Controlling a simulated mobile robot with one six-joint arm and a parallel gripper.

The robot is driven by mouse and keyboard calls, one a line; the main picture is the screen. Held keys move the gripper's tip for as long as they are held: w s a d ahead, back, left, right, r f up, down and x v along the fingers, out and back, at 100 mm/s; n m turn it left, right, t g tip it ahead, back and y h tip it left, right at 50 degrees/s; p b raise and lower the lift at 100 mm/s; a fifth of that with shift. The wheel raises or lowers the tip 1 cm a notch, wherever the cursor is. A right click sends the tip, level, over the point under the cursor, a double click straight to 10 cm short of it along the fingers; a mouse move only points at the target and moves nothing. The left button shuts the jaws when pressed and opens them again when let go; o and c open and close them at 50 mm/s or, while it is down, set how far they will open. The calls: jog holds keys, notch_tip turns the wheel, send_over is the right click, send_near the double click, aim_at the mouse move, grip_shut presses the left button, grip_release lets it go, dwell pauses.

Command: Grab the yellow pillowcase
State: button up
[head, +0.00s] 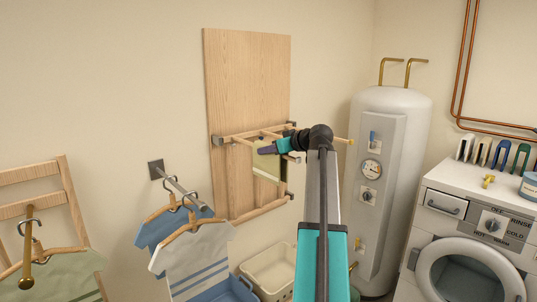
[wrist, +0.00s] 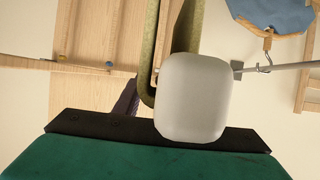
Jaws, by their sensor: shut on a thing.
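The pale yellow pillowcase (head: 267,169) hangs from a bar of the wooden wall rack (head: 232,139). In the wrist view the pillowcase (wrist: 145,55) shows as yellow-green folds on both sides of a wooden bar. My gripper (head: 266,150) reaches in from the right at the top of the pillowcase and is shut on it. In the wrist view a rounded grey shape (wrist: 194,98) stands in front of the cloth and hides the grip. The pillowcase is still over the bar.
Shirts on hangers (head: 190,246) hang from a metal wall rod left of the rack. A white water tank (head: 392,190) and a washing machine (head: 470,235) stand at right.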

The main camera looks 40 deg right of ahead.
notch_tip(320, 180, up, 27)
jog(key=b, duration=0.3)
jog(key=shift+b, duration=0.4)
jog(key=shift+r, duration=0.1)
dwell(0.5)
jog(key=shift+r, duration=0.1)
